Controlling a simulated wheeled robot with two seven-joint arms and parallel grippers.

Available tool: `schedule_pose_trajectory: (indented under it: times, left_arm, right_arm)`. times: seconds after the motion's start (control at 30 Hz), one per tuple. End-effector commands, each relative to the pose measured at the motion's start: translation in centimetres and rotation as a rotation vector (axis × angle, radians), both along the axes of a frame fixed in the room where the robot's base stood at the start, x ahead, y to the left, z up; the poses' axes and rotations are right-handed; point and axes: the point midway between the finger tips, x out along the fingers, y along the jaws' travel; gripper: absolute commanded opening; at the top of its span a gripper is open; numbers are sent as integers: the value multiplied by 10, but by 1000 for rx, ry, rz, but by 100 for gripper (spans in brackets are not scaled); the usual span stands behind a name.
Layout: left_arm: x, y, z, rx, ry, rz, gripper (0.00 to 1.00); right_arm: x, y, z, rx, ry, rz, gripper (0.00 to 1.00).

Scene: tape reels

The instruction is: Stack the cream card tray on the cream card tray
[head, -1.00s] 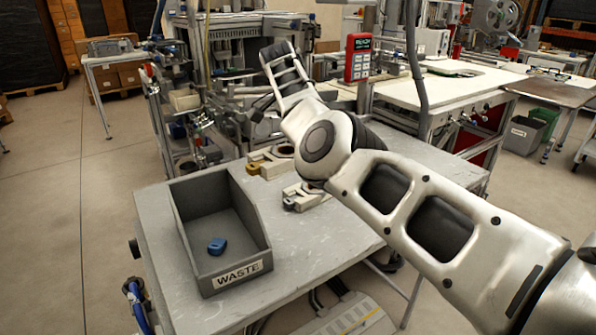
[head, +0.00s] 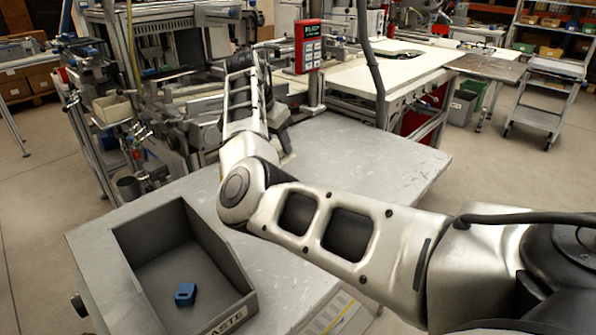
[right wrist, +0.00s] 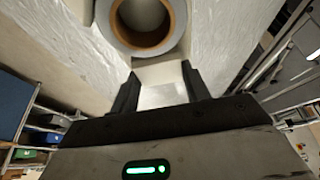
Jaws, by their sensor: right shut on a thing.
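My right gripper (right wrist: 160,80) is shut on a pale cream card tray (right wrist: 160,70), with one dark finger on each side of its near end in the right wrist view. A round grey reel with an orange-brown inner ring (right wrist: 147,22) shows just beyond the fingers, cut by the top edge. In the head view my right arm reaches in from the right, and the gripper (head: 279,134) shows only partly behind the wrist. The arm hides most of the tray area there, so I cannot make out the other cream tray. My left gripper is not in view.
A grey waste bin (head: 236,275) with a blue piece (head: 186,294) stands at the table's near left. The grey table (head: 375,150) is clear on the right. Machinery and a post with a red handheld device (head: 308,46) stand behind it.

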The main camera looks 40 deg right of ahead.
Motion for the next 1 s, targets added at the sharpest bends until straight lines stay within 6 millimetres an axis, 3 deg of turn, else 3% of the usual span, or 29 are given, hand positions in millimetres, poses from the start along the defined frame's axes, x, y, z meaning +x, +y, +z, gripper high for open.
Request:
schedule_pose_trajectory:
  times: [0.1,0.3,0.47,0.7,1.0]
  left_arm:
    - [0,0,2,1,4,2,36]
    - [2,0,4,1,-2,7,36]
    - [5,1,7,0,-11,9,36]
    - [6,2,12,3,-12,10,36]
    - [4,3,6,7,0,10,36]
  right_arm:
    - [-15,-18,-21,1,3,-2,19]
    - [-28,-35,-47,-1,0,0,19]
    - [-32,-42,-57,-1,-1,-1,19]
    - [-35,-44,-88,1,1,1,19]
    - [-35,-45,-92,-1,-2,0,19]
